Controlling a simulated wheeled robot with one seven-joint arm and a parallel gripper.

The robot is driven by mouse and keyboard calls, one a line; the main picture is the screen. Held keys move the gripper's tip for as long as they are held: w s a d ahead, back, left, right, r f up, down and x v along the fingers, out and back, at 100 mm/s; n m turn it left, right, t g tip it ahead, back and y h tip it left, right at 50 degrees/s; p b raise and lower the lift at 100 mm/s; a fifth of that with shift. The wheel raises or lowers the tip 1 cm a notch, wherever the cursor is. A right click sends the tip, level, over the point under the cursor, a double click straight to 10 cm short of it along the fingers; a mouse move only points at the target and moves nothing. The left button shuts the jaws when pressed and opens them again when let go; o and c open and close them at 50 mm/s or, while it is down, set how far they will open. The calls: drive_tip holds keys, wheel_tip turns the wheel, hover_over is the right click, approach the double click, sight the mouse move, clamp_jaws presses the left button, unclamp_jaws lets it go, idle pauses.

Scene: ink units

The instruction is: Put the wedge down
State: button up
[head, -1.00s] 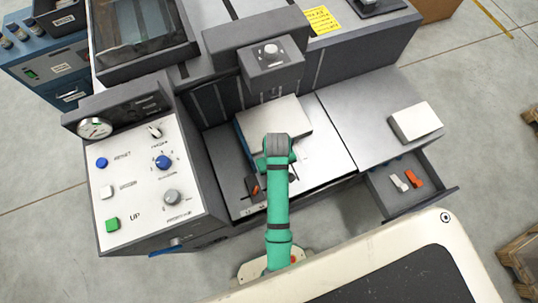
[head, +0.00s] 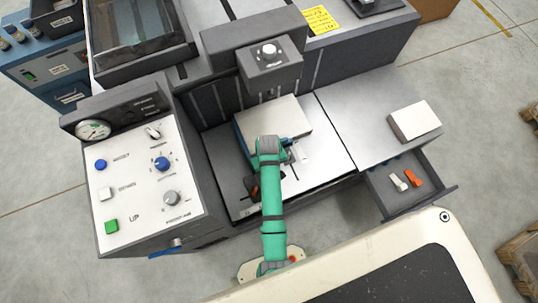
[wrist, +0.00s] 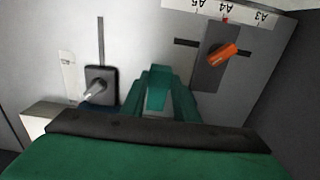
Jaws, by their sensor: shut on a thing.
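My gripper (wrist: 158,98) points down at the grey machine bed (head: 328,138) and is shut. In the wrist view a green piece (wrist: 157,90) shows between its fingers. It has nearly the same colour as the fingers, so I cannot make out the outline of the held wedge. In the head view my arm hides the fingertips and whatever they hold. The gripper is over the front part of the bed, just in front of a pale block (head: 273,120). I cannot tell whether the held thing touches the bed.
An orange-handled lever (wrist: 222,53) on a dark block and a metal-handled clamp (wrist: 96,86) flank the gripper. An open drawer (head: 385,202) at right holds a white and an orange piece. A white box (head: 415,122) lies on the side table. The control panel (head: 140,185) stands left.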

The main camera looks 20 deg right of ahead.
drive_tip(key=shift+f, duration=0.1)
drive_tip(key=o, duration=1.1)
drive_tip(key=shift+c, duration=0.2)
wheel_tip(320, 180, up, 12)
drive_tip(key=s+a+f+t+h, duration=0.25)
drive_tip(key=s+a+t, duration=0.25)
drive_tip(key=s+t, duration=0.3)
drive_tip(key=s+a+r+t, duration=0.2)
drive_tip(key=s+r, duration=0.2)
drive_tip(key=r, duration=0.3)
drive_tip(key=s+a+r+t+y, duration=0.1)
drive_tip(key=s+a+r+t, duration=0.2)
drive_tip(key=r, duration=0.4)
drive_tip(key=s+a+r+t+y, duration=0.1)
drive_tip(key=s+a+r+t, duration=0.1)
drive_tip(key=s+r, duration=0.3)
wheel_tip(320, 180, up, 3)
drive_tip(key=shift+s+a+f, duration=0.1)
drive_tip(key=shift+s+a, duration=0.15)
drive_tip(key=shift+s, duration=0.1)
